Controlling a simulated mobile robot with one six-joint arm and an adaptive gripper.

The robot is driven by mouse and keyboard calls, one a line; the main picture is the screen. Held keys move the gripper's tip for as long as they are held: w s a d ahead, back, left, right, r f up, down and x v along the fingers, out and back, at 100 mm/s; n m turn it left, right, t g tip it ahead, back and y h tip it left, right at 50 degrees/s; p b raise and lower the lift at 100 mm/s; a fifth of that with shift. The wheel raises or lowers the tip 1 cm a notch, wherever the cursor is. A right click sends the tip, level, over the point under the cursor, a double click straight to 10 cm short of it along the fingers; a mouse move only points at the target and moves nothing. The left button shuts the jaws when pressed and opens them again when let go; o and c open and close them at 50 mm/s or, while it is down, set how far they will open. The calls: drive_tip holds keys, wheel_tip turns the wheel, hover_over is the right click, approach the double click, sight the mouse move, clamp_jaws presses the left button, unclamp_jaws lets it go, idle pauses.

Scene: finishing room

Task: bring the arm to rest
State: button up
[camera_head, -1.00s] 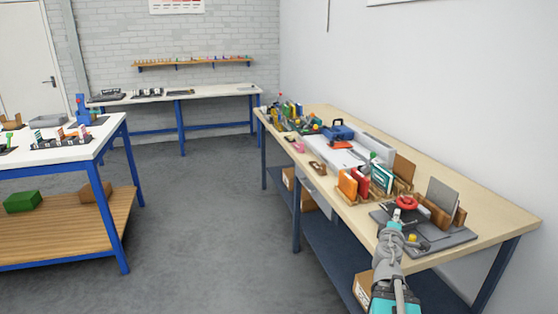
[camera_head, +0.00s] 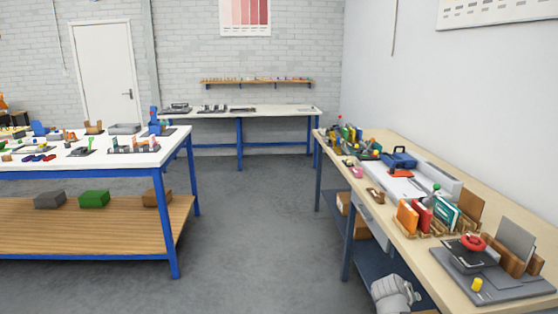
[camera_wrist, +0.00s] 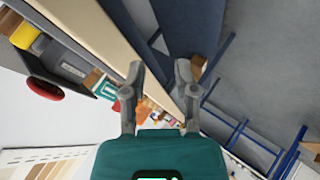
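My gripper (camera_wrist: 158,84) shows in the wrist view with its two grey fingers apart and nothing between them. It appears to be beside the front edge of the wooden bench (camera_head: 425,253), clear of the bench top. In the head view only a grey part of my arm (camera_head: 394,297) shows at the bottom, in front of the bench; the fingers are out of that picture.
A white-topped table (camera_head: 90,159) stands left. Open grey floor (camera_head: 258,235) lies between them.

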drive_tip(key=s+a+f+g+y, duration=0.2)
drive_tip(key=a+y, duration=0.1)
drive_tip(key=a, duration=0.4)
drive_tip(key=s+a+f+g+y, duration=0.2)
drive_tip(key=s+a, duration=0.1)
drive_tip(key=a, duration=0.4)
drive_tip(key=s+a+f+g+y, duration=0.2)
drive_tip(key=a+y, duration=0.1)
drive_tip(key=a, duration=0.4)
wheel_tip(320, 180, up, 15)
drive_tip(key=p, duration=1.5)
drive_tip(key=shift+f, duration=0.15)
